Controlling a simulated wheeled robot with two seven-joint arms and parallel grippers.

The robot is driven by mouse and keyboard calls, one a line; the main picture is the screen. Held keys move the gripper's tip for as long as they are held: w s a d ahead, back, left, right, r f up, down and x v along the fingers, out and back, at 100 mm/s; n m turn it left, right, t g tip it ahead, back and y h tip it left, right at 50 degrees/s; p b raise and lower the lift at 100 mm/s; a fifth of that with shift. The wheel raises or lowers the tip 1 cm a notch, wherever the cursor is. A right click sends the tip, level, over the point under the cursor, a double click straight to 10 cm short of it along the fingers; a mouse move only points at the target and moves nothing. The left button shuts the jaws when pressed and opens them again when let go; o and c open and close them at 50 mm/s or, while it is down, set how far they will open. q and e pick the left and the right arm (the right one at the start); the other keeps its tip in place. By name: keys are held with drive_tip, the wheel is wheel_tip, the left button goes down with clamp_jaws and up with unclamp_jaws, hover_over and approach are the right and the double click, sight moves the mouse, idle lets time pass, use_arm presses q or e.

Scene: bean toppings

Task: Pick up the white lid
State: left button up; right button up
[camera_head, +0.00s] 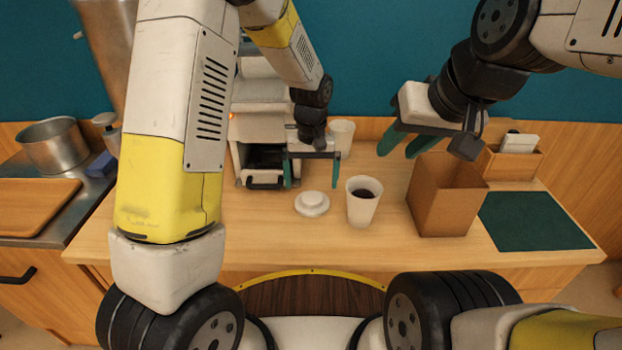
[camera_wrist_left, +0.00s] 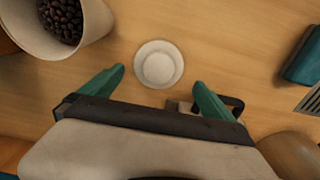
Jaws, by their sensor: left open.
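The white lid (camera_head: 312,203) lies flat on the wooden counter, left of a white cup (camera_head: 362,204) with dark contents. In the left wrist view the lid (camera_wrist_left: 159,64) lies ahead of my left gripper, and the cup (camera_wrist_left: 88,30) holds dark beans. My left gripper (camera_head: 312,186) is open and empty above the counter, just behind the lid in the head view. In the left wrist view its green fingers (camera_wrist_left: 160,85) are spread wider than the lid and do not touch it. My right gripper (camera_head: 398,146) is open and empty above and behind a brown box.
The open brown box (camera_head: 440,204) stands right of the cup, with a dark green mat (camera_head: 534,221) beyond. A machine (camera_head: 266,135) stands behind the lid, and another white cup (camera_head: 342,136) is at the back. A pot (camera_head: 53,147) is at far left.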

sight(312, 197)
use_arm(q)
wheel_tip(312, 197, down, 6)
drive_tip(key=shift+d+f, duration=0.1)
drive_tip(key=shift+f, duration=0.05)
drive_tip(key=c, duration=1.1)
